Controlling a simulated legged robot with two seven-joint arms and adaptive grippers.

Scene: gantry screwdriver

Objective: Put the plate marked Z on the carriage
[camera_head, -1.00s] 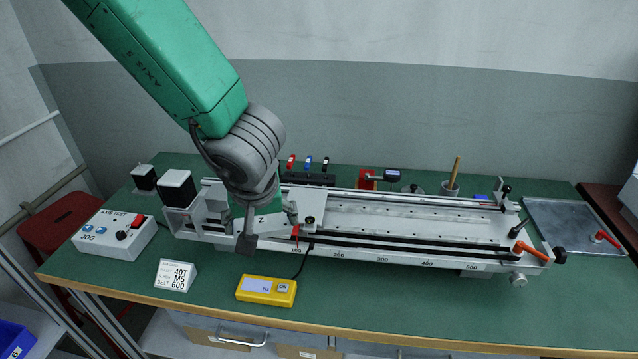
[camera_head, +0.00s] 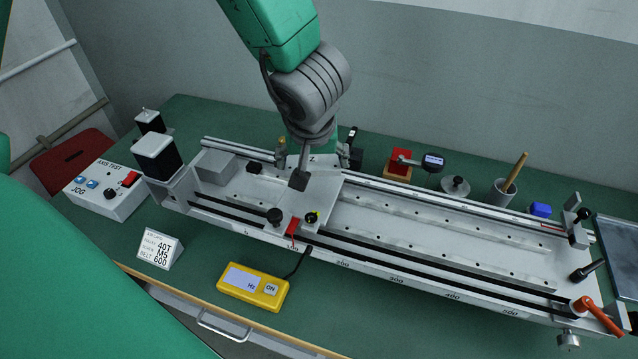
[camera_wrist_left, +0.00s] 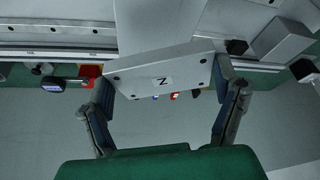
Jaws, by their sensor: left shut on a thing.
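The plate marked Z (camera_wrist_left: 140,75) is pale grey with dark corner holes. In the left wrist view it lies between the fingers of my left gripper (camera_wrist_left: 166,92), which is shut on it by its two sides. In the head view the gripper (camera_head: 316,160) is over the far side of the rail unit, and part of the plate (camera_head: 326,161) shows behind a grey wrist part. The carriage (camera_head: 322,212) is a light grey block on the rails, with a red lever and dark knobs at its near edge. Whether plate and carriage touch is unclear. My right gripper is not in view.
The long rail unit (camera_head: 430,225) runs right from a black motor (camera_head: 158,155). A yellow meter (camera_head: 252,288) and a label block (camera_head: 160,250) stand in front. A dial gauge (camera_head: 430,162), a cup (camera_head: 500,192) and a red-topped block (camera_head: 399,163) stand behind.

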